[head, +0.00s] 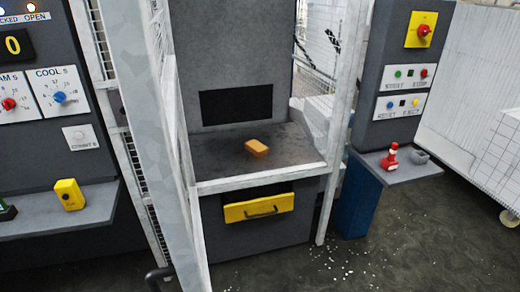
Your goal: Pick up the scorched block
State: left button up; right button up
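An orange-brown block (257,147) lies on the dark bed (225,160) inside the press, near the middle of the bed. It is the only block I see there, and I take it for the scorched block. It is small in the picture, so I cannot make out burn marks. Nothing touches it apart from the bed.
A white-framed door (170,130) stands at the opening's left, a white post (345,110) at its right. Below is a yellow drawer front (258,207). White crumbs litter the floor.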

aim_at(255, 148)
jog(key=i+l+u, duration=0.1)
jog(key=l, duration=0.4)
jog(key=l+u, duration=0.1)
jog(key=l, duration=0.4)
jog(key=i+l+u, duration=0.1)
jog(key=l, duration=0.25)
jog(key=i+l+u, duration=0.1)
jog(key=i+l, duration=0.15)
jog(key=i+l+u, duration=0.1)
jog(key=l, duration=0.35)
jog(key=i+l+u, duration=0.15)
jog(key=i, duration=0.35)
jog(key=i+l+u, duration=0.1)
jog(key=i, duration=0.35)
jog(key=i+l+u, duration=0.15)
jog(key=i, duration=0.9)
